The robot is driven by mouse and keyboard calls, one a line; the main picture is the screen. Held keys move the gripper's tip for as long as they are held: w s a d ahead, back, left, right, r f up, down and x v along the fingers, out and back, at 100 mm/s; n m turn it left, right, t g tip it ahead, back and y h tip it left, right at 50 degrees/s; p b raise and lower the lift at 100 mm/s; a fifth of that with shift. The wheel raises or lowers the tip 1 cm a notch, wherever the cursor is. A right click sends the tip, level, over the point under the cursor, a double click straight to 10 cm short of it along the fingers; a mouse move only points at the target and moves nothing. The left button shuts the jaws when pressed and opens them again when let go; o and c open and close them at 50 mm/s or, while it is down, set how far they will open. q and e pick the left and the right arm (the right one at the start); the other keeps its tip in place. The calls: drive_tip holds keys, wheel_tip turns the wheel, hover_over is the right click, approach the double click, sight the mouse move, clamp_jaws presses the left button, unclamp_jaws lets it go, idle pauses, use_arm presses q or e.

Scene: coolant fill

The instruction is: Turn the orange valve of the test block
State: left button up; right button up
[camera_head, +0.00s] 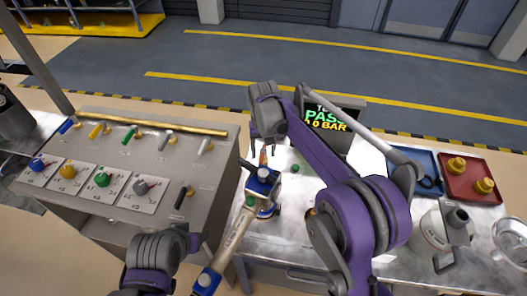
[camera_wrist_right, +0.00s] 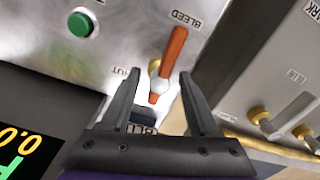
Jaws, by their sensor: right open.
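The orange valve (camera_wrist_right: 174,50) is a flat lever on the metal face of the test block (camera_wrist_right: 130,25). Its long end points up beside the word BLEED, and a pale round pivot sits near its lower end. My right gripper (camera_wrist_right: 160,78) is open, with one finger on each side of the lever's lower part; no clear contact shows. In the head view the right gripper (camera_head: 264,150) hangs over the block, and only a small orange bit of the valve (camera_head: 263,158) shows. My left gripper (camera_head: 192,241) is low in the head view; its jaw opening is unclear.
A green button (camera_wrist_right: 82,22) is on the block. A screen (camera_head: 330,120) reading PASS stands behind. A grey panel (camera_head: 225,150) with coloured valves is at left. Blue (camera_head: 424,160) and red (camera_head: 458,190) trays are at right.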

drive_tip(key=shift+f, duration=0.25)
clamp_jaws()
